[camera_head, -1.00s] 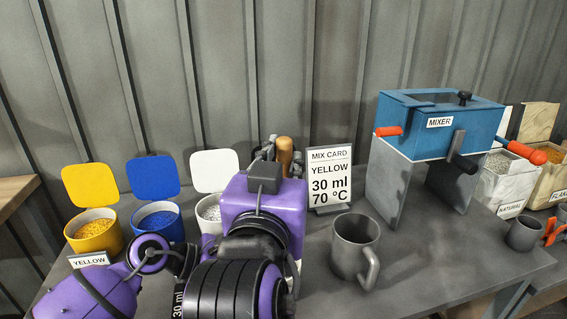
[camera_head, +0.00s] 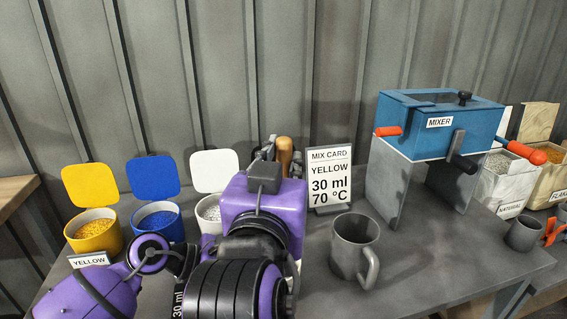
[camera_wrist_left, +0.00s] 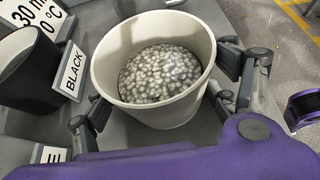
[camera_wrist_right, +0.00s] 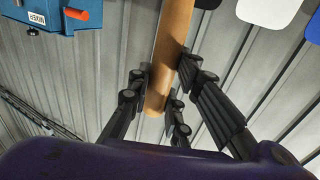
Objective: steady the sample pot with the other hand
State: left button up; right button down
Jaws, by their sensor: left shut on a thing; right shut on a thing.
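In the left wrist view, a pale round pot (camera_wrist_left: 168,112), which I take to be the sample pot, holds grey-white pellets (camera_wrist_left: 160,73). My left gripper (camera_wrist_left: 163,88) has its fingers on opposite sides of the pot and is shut on it. The pot looks upright. In the head view I cannot make out the left fingers. My right gripper (camera_wrist_right: 163,78) is shut on a wooden handle (camera_wrist_right: 170,45); the handle also shows in the head view (camera_head: 284,150), behind the purple wrist. What the handle belongs to is hidden.
Yellow (camera_head: 94,234), blue (camera_head: 158,222) and white (camera_head: 208,209) pellet pots stand open at the left. A mix card (camera_head: 330,176) reads yellow, 30 ml, 70 °C. A grey mug (camera_head: 352,247) and the mixer (camera_head: 440,125) stand to the right. A black pot (camera_wrist_left: 28,68) is beside the held pot.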

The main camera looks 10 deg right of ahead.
pick_arm(q)
jog(key=shift+f, duration=0.2)
jog(key=o, duration=1.3)
jog(key=shift+o, duration=0.2)
jog(key=shift+r, duration=0.1)
